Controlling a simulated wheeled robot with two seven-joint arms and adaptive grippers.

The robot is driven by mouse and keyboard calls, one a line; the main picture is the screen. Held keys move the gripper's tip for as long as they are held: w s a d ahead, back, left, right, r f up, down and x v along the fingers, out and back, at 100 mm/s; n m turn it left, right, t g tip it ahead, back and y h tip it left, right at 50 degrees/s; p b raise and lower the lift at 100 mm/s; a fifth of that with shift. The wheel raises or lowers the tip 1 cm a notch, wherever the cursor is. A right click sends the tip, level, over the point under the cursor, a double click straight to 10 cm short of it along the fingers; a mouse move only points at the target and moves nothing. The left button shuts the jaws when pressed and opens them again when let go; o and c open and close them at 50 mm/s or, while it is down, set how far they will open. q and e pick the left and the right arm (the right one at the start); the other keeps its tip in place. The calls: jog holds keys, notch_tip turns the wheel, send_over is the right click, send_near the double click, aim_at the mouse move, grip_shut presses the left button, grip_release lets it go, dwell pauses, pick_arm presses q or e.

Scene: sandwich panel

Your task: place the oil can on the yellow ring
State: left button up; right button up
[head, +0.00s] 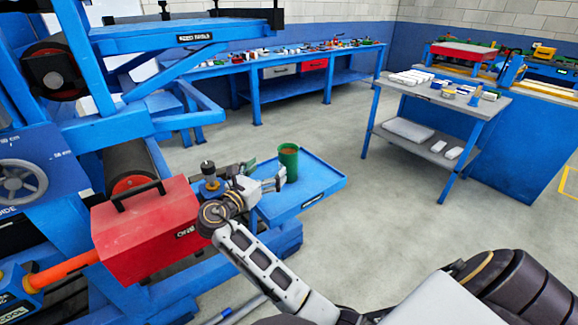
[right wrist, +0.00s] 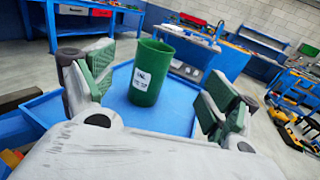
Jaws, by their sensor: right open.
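The green oil can (head: 288,162) stands upright on the blue tray, with its open top showing a brown inside. In the right wrist view the oil can (right wrist: 153,75) has a white label and stands ahead of and between the spread fingers, apart from both. My right gripper (head: 266,175) is open just left of the can in the head view; its green-padded fingers also show in the right wrist view (right wrist: 158,92). I cannot make out a yellow ring for certain in either view. My left gripper is not in view.
The blue tray (head: 324,183) has a low rim and bare room right of the can. A red toolbox (head: 150,235) sits left of my gripper, beside a blue part with a black knob (head: 210,180). A grey-topped cart (head: 430,95) stands at the right, with clear floor between.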

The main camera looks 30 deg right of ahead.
aim_at(284, 155)
jog(key=shift+d, duration=0.1)
jog(key=b+x, duration=0.1)
jog(key=x, duration=0.6)
jog(key=shift+w, duration=0.1)
jog(key=shift+w+d+f, duration=0.1)
jog(key=shift+w+d, duration=0.05)
jog(key=shift+d, duration=0.2)
jog(key=shift+w+d, duration=0.1)
jog(key=shift+d, duration=0.15)
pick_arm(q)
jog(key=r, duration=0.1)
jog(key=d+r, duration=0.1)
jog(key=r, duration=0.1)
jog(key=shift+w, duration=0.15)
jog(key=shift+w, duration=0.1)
pick_arm(e)
jog(key=shift+w+d, duration=0.1)
jog(key=shift+d, duration=0.05)
